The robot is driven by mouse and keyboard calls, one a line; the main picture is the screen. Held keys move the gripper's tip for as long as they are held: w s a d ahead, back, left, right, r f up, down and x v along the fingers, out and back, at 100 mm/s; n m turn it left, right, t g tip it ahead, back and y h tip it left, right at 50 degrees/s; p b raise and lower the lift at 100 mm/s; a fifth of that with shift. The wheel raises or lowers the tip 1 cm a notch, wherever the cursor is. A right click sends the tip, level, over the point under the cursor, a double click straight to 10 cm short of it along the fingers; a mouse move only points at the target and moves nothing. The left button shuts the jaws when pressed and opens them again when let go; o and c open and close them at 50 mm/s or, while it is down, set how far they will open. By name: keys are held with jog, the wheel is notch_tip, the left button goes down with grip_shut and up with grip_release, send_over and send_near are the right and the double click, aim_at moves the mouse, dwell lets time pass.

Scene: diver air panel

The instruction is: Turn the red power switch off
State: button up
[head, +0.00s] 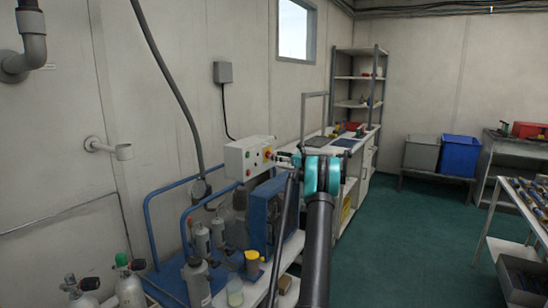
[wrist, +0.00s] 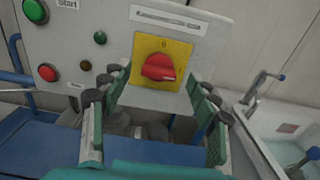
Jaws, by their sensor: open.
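The red power switch (wrist: 158,68) is a rotary knob on a yellow square plate (wrist: 180,48) on the light control box. A "0" is marked above it on the plate. In the head view the control box (head: 240,158) stands above the blue machine, and the switch shows small on its front (head: 267,153). In the head view my arm partly hides the area right of the box.
A green button (wrist: 35,10) and a red button (wrist: 47,72) sit left of the switch, with small indicator lights between. A blue machine (head: 268,210) stands below the box. A sink (wrist: 285,125) lies to the right. Gas cylinders (head: 130,285) stand at lower left.

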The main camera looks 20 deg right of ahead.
jog(key=shift+x, duration=1.05)
jog(key=c, duration=1.2)
